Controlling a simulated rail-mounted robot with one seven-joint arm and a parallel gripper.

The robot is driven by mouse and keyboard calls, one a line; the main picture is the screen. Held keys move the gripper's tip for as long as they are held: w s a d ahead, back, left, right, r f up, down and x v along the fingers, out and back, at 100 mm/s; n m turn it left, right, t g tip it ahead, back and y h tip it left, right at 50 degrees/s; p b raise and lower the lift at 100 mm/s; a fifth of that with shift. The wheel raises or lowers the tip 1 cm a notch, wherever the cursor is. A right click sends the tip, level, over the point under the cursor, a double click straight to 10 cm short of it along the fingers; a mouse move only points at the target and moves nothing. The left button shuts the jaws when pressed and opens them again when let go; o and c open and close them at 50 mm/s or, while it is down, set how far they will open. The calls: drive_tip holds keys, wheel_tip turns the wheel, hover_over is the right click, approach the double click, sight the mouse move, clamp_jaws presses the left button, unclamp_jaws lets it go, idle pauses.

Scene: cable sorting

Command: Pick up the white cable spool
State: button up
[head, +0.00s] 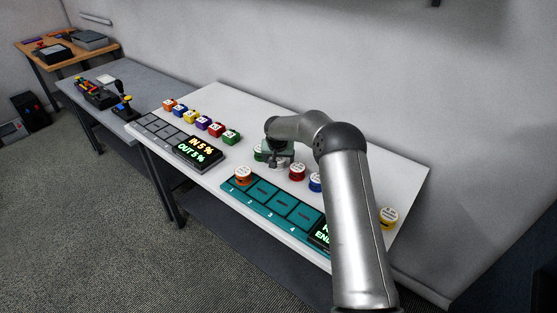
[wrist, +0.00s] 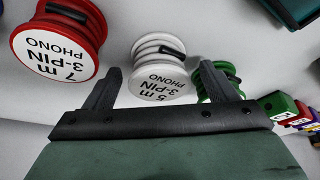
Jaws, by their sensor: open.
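The white cable spool (wrist: 160,72) stands in the middle of the wrist view, its label reading "5 m 3-PIN PHONO" upside down. My gripper (wrist: 162,88) is open and empty. Its two dark fingers appear to either side of the spool in the picture; I cannot tell whether they are level with it or touching it. In the head view my gripper (head: 278,160) is over the row of spools on the white table and mostly hides the white spool.
A red spool (wrist: 60,42) is left of the white one, and a green spool (wrist: 222,82) is partly behind the right finger. Blue (head: 316,182) and yellow (head: 389,218) spools stand further right. A teal numbered tray (head: 233,188) holds an orange spool (head: 243,176). Small coloured boxes (head: 204,123) line the left.

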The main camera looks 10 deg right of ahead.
drive_tip(key=c, duration=1.1)
drive_tip(key=shift+c, duration=0.2)
drive_tip(key=shift+r, duration=0.1)
